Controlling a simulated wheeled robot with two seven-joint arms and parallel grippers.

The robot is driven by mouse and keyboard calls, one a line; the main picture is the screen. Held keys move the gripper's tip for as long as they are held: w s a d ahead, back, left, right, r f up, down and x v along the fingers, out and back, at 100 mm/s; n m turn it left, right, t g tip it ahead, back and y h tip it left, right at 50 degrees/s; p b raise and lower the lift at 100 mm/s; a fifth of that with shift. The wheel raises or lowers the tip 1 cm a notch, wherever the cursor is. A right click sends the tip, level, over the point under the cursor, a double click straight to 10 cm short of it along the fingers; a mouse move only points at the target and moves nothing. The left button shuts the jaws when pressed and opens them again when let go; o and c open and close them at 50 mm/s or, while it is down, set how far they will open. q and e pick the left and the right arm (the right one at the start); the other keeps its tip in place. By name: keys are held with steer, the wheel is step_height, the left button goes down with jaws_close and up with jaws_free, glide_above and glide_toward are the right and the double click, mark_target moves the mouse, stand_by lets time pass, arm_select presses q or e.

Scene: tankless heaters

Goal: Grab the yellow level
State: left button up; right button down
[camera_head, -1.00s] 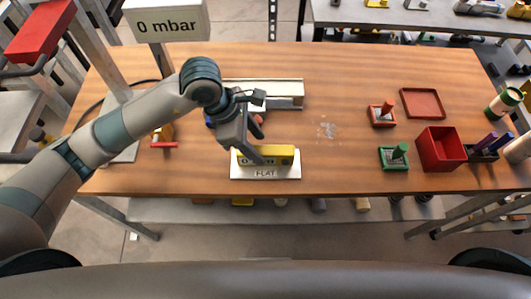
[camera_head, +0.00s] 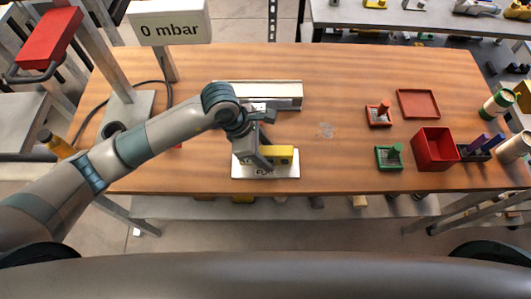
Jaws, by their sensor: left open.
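The yellow level (camera_head: 282,153) lies on a white plate (camera_head: 288,171) lettered "FLAT", near the front edge of the wooden table. My left gripper (camera_head: 262,160) is at the level's left part, with its fingers pointing down and hiding that end. The gripper is open. I cannot tell whether its fingers touch the level or straddle it. My right gripper is not in view.
A white-grey rail-like block (camera_head: 285,92) lies behind the gripper. A red open box (camera_head: 435,148), a green tray (camera_head: 388,159) and red trays (camera_head: 421,104) stand at the right. A "0 mbar" display (camera_head: 168,24) stands at the back left. The table's middle right is mostly clear.

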mark_target(272, 152)
arm_select(q)
jaws_close()
steer(key=shift+r, duration=0.1)
steer(key=shift+r+b, duration=0.5)
steer(key=r, duration=0.1)
steer(key=r+b, duration=0.2)
steer(key=shift+s+d, duration=0.3)
steer(key=shift+d, duration=0.05)
steer(key=s+d+r+b, duration=0.4)
steer(key=s+d+r, duration=0.2)
steer(key=s+r, duration=0.1)
steer(key=shift+s+d, duration=0.25)
steer(key=shift+s, duration=0.55)
steer(key=shift+f, duration=0.1)
